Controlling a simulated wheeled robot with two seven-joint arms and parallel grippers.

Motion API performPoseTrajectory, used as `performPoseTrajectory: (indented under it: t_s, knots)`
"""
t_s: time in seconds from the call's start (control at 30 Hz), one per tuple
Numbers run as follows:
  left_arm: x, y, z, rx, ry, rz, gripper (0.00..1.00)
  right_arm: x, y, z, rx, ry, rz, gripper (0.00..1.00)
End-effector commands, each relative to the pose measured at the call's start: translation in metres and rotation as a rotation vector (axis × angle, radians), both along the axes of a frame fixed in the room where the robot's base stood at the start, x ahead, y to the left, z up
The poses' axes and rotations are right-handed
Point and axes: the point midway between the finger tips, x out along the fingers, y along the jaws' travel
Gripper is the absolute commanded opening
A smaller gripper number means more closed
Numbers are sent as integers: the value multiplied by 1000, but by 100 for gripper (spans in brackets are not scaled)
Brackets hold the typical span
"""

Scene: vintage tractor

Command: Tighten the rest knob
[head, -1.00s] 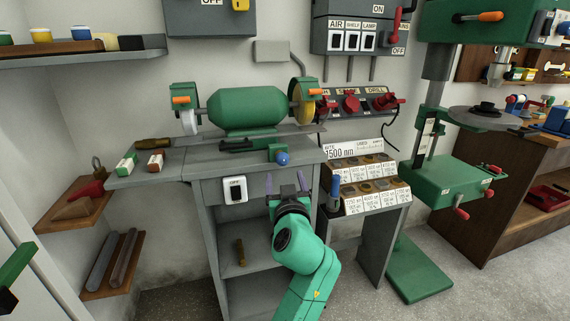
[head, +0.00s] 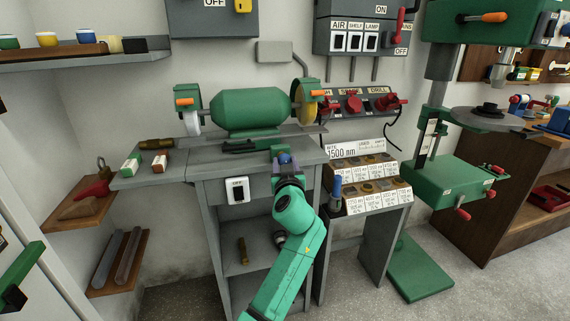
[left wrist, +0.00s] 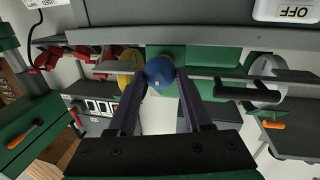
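The rest knob (head: 285,159) is a blue ball on the green block at the front of the grinder's rest, on the grey bench. In the left wrist view the blue knob (left wrist: 159,72) sits between the tips of my left gripper (left wrist: 160,80). In the head view my left gripper (head: 284,156) reaches up to the knob from below, with a purple finger on each side. The fingers are apart, close to the ball; whether they touch it I cannot tell. The green bench grinder (head: 250,110) stands behind. My right gripper is not in view.
The grey bench (head: 225,157) has an OFF switch (head: 237,190) on its front, left of my arm. A red and a green small box lie on its left wing. A rack of labelled bins (head: 365,185) with a blue-handled tool (head: 336,187) stands close to the right.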

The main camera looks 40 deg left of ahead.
Motion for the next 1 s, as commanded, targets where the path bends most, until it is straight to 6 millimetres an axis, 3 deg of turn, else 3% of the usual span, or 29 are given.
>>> performPoseTrajectory:
  t_s: [0.47,1.0]
  knots:
    - [0,0,3,76,113,1,0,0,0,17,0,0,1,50]
    - [2,-2,7,351,509,0,0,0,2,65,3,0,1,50]
